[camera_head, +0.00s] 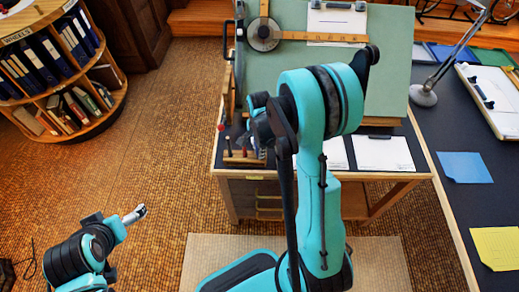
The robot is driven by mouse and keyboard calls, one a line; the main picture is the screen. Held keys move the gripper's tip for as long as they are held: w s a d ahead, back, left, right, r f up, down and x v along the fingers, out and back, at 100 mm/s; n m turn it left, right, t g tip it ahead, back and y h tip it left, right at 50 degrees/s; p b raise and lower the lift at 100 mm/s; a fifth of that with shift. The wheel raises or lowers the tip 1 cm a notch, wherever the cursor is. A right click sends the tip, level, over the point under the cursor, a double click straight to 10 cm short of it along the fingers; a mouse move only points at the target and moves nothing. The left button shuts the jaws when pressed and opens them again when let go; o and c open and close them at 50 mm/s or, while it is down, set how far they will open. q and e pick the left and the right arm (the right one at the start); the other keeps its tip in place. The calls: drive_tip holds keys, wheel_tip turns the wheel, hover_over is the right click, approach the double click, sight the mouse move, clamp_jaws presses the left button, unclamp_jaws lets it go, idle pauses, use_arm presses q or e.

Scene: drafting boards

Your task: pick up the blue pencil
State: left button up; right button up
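I cannot make out the blue pencil. A small wooden rack (241,160) with several thin upright tools, some red and some dark, stands at the left front of the drafting table. My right arm rises through the middle and covers part of the table. My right gripper (259,118) seems to be the dark and teal parts just above and right of the rack, partly behind the arm; its fingers are not clear. My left gripper (136,214) is the small silver-tipped end at lower left, over the floor, far from the rack; its opening is not clear.
The tilted green drafting board (392,90) carries a wooden straightedge (325,38). A paper sheet (384,153) lies on the table. A dark desk at right holds a lamp (424,95), a blue sheet (465,167) and a yellow sheet (497,247). A round bookshelf (75,133) stands at left; floor between is clear.

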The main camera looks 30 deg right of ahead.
drive_tip(key=shift+r, duration=0.1)
clamp_jaws()
wheel_tip(320, 180, up, 4)
drive_tip(key=shift+r+p, duration=0.2)
drive_tip(key=shift+p, duration=0.95)
drive_tip(key=s+d+r+p, duration=0.3)
drive_tip(key=s+d+r, duration=0.3)
drive_tip(key=s+d, duration=0.2)
drive_tip(key=shift+d+r, duration=0.15)
drive_tip(key=shift+r, duration=0.05)
